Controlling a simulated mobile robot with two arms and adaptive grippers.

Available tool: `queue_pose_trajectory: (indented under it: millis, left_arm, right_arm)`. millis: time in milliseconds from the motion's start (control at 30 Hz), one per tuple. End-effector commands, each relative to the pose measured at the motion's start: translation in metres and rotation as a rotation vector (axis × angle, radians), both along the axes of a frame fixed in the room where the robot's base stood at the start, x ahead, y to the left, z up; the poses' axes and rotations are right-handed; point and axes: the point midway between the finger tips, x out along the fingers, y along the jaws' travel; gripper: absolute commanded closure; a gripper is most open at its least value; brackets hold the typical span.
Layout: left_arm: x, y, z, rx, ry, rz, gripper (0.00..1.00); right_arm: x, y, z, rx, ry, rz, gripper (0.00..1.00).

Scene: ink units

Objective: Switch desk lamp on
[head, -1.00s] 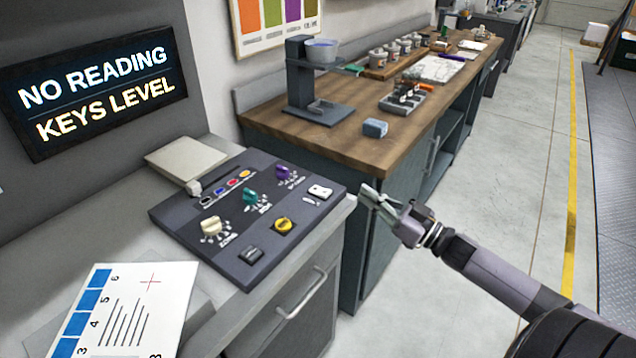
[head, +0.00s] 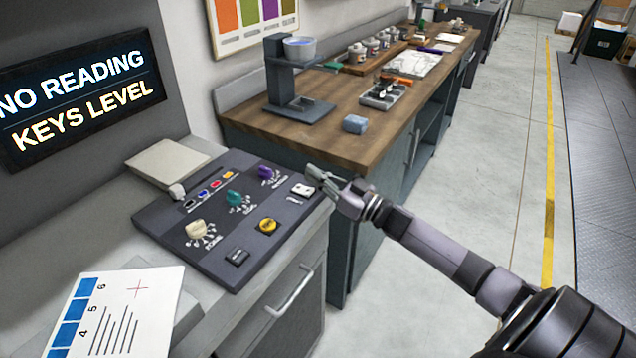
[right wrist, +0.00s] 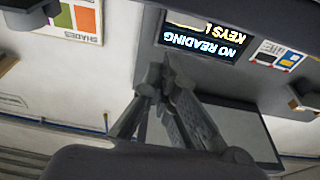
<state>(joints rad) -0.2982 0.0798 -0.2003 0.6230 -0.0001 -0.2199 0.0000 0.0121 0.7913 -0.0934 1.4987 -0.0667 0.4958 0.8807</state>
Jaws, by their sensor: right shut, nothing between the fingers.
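The dark control panel (head: 165,222) lies on the grey cabinet top. A small white switch (head: 303,189) sits at its right corner, with a small marking below it that I cannot read. My right gripper (head: 312,171) is shut and empty, with its fingertips just behind and above the white switch in the picture. I cannot tell whether they touch the panel. In the right wrist view its fingers (right wrist: 165,68) are together. I cannot make out a desk lamp for certain in either view. My left gripper is not in view.
A lit sign (head: 80,98) reads "NO READING KEYS LEVEL". A wooden bench (head: 330,145) stands behind.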

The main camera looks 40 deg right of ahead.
Motion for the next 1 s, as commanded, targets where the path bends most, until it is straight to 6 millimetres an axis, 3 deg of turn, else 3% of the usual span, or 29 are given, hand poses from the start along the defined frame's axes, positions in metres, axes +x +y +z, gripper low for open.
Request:
queue_pose_trajectory:
  millis: [33,233,667,900,1000]
  left_arm:
    - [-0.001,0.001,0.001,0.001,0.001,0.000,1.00]
    - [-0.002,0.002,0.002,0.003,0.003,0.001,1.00]
    - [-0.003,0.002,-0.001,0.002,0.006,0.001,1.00]
    - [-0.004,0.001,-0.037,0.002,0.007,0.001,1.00]
    - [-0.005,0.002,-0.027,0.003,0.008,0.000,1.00]
  right_arm:
    - [-0.002,0.000,-0.011,0.004,0.008,-0.002,1.00]
    - [-0.004,-0.001,-0.028,0.001,0.005,0.000,1.00]
    - [-0.005,-0.001,-0.032,0.002,0.001,0.000,1.00]
    - [-0.007,-0.002,-0.052,0.037,-0.079,0.000,1.00]
    - [-0.007,-0.002,-0.041,0.034,-0.078,0.001,1.00]
